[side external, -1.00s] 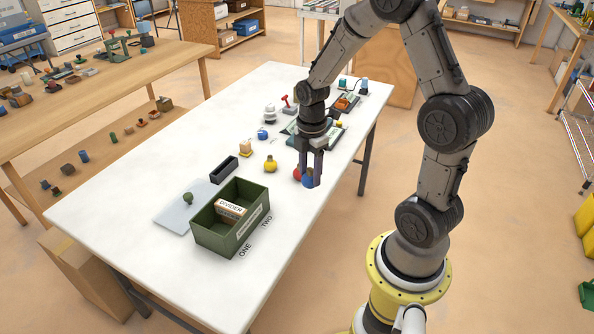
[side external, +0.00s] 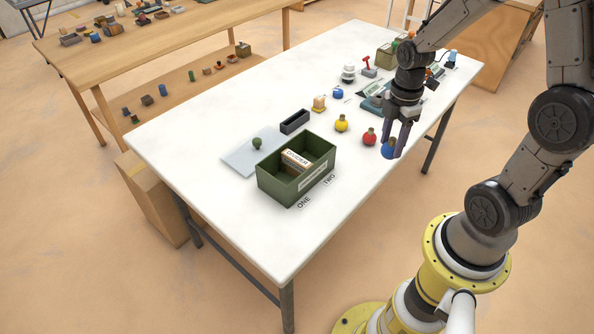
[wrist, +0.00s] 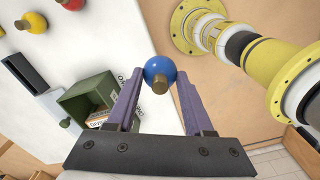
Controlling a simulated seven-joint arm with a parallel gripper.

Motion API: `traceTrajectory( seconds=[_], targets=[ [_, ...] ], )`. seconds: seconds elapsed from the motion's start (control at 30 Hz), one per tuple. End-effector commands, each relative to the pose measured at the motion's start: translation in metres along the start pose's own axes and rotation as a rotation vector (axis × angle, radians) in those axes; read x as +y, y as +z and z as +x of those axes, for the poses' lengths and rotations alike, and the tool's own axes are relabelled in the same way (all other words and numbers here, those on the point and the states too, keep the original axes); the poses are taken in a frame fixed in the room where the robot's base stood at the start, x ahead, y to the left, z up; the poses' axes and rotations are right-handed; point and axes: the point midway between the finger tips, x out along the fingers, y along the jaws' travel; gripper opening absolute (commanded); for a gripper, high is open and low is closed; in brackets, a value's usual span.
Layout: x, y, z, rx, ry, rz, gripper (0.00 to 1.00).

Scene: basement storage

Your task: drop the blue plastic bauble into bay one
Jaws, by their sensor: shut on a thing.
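My gripper (side external: 393,150) is shut on the blue bauble (side external: 388,148), near the right edge of the white table. In the wrist view the blue bauble (wrist: 158,70) sits between the fingertips, its brownish cap facing the camera. I cannot tell its exact height over the table. The green box (side external: 290,191) stands to the left on the table, with a white-labelled divider (side external: 297,158) inside. ONE (side external: 304,202) and TWO (side external: 329,181) are marked on the table in front; bay one is on the ONE side. The bay floors are mostly hidden.
A red bauble (side external: 370,136) and a yellow bauble (side external: 341,124) stand between gripper and box. A black tray (side external: 295,121) and a grey panel with a green knob (side external: 257,143) lie behind the box. The table's front left is clear.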

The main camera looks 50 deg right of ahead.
Motion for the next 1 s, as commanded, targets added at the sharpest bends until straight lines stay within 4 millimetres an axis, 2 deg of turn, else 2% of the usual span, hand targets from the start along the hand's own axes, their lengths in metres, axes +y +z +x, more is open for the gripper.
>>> traceTrajectory(
  seconds=[0.5, 0.57, 0.67, 0.77, 0.87, 1.0],
  targets=[
    [-0.002, 0.000, -0.001, 0.000, -0.011, 0.046, 0.00],
    [0.003, 0.000, -0.005, 0.000, -0.007, 0.086, 0.00],
    [0.025, -0.003, -0.014, 0.000, 0.006, 0.162, 0.00],
    [0.053, -0.021, -0.021, 0.002, 0.011, 0.202, 0.00],
    [0.082, -0.050, -0.027, 0.004, 0.016, 0.216, 0.00],
    [0.114, -0.104, -0.028, 0.007, 0.019, 0.194, 0.00]
  ],
)
